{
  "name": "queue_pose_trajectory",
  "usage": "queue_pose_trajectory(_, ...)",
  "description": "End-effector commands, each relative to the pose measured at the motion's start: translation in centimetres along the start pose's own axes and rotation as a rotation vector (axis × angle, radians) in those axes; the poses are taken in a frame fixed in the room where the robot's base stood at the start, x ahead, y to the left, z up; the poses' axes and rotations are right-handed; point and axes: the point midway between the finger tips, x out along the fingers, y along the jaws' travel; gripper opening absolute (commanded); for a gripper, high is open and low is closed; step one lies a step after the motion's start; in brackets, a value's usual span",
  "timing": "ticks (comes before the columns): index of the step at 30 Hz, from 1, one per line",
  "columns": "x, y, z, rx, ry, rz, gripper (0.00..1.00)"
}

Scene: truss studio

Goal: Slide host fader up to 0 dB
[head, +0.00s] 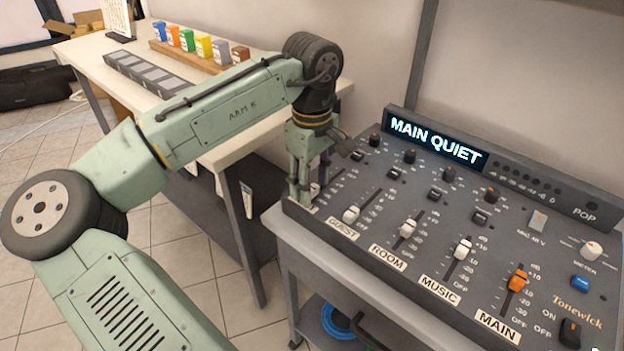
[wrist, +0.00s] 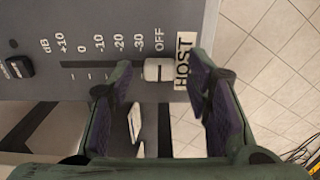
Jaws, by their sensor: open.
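The host fader (wrist: 158,70) is a pale knob in a dark slot in the wrist view. It sits at the OFF end, beside the HOST label (wrist: 183,62); the slot's 0 mark lies further left. My gripper (wrist: 161,74) is open. One finger shows on the scale side of the knob and the other over the label side, with visible space at both sides. Whether the tips touch the panel cannot be told. In the head view, my gripper (head: 303,198) is at the left end of the mixer (head: 375,255) and hides the host fader.
The guest (head: 351,214), room (head: 407,228) and music (head: 463,248) faders and the orange main fader (head: 517,280) stand to the right. The mixer's screen (head: 435,140) reads MAIN QUIET. A white table (head: 105,65) with coloured containers stands behind my arm.

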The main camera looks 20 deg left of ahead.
Motion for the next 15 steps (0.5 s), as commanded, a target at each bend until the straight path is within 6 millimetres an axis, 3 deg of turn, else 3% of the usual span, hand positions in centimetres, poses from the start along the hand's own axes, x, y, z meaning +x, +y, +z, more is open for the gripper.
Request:
queue_pose_trajectory(10,0.44,0.02,0.03,0.001,-0.001,0.001,0.44)
queue_pose_trajectory(15,0.42,0.03,0.03,0.001,-0.001,0.001,0.33)
